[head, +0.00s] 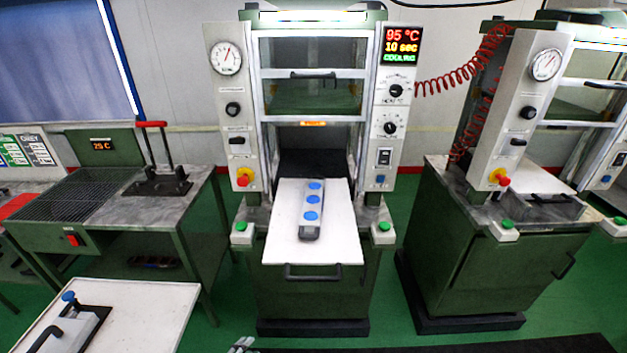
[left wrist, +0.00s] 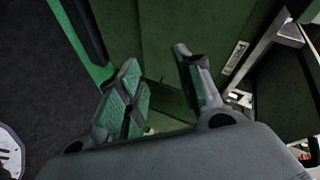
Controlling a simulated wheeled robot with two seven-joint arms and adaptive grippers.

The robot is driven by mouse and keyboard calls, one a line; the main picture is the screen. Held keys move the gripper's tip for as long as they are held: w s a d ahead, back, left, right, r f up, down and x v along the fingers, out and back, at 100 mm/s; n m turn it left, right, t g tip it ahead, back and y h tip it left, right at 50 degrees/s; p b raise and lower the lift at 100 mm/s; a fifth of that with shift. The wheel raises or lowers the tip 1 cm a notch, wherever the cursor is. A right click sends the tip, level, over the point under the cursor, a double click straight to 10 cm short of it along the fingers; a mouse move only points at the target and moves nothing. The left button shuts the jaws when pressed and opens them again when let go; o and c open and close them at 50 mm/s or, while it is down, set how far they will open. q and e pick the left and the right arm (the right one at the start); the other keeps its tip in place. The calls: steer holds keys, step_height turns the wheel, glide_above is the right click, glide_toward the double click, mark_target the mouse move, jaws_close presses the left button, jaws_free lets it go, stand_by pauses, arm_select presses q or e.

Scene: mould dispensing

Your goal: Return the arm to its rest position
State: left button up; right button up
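My left gripper (left wrist: 158,78) is open in the left wrist view, with its two fingers apart and nothing between them. Behind the fingers are dark green panels and a dark floor. In the head view, only a small grey gripper tip (head: 243,345) shows at the bottom edge; I cannot tell which arm it belongs to. No full arm shows in the head view, and my right gripper cannot be made out.
The middle press (head: 385,180) has its white plate (head: 335,240) pulled out, bearing a grey mould (head: 312,212) with blue round tops. A second press (head: 520,150) stands right. A cooling bench (head: 110,210) stands left, and a white-topped table (head: 150,310) is at front left.

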arm_select(q)
steer(key=s+a+f+n+g+y, duration=0.2)
steer(key=s+a+f+n+g, duration=0.15)
steer(key=s+f, duration=0.55)
steer(key=s+a+f+n+g+y, duration=0.2)
steer(key=s+a+f+n, duration=0.25)
steer(key=f, duration=0.85)
steer(key=s+d+f+n+g, duration=0.1)
steer(key=s+f+n+g, duration=0.1)
steer(key=s, duration=0.6)
steer(key=s+f+n+g, duration=0.2)
steer(key=s+f, duration=0.3)
steer(key=s, duration=0.3)
steer(key=s+d+f+n+g+y, duration=0.1)
steer(key=s+f, duration=0.3)
steer(key=s, duration=0.4)
steer(key=shift+d+f+n+g, duration=0.15)
steer(key=shift+d+n+g, duration=0.3)
steer(key=shift+n, duration=0.45)
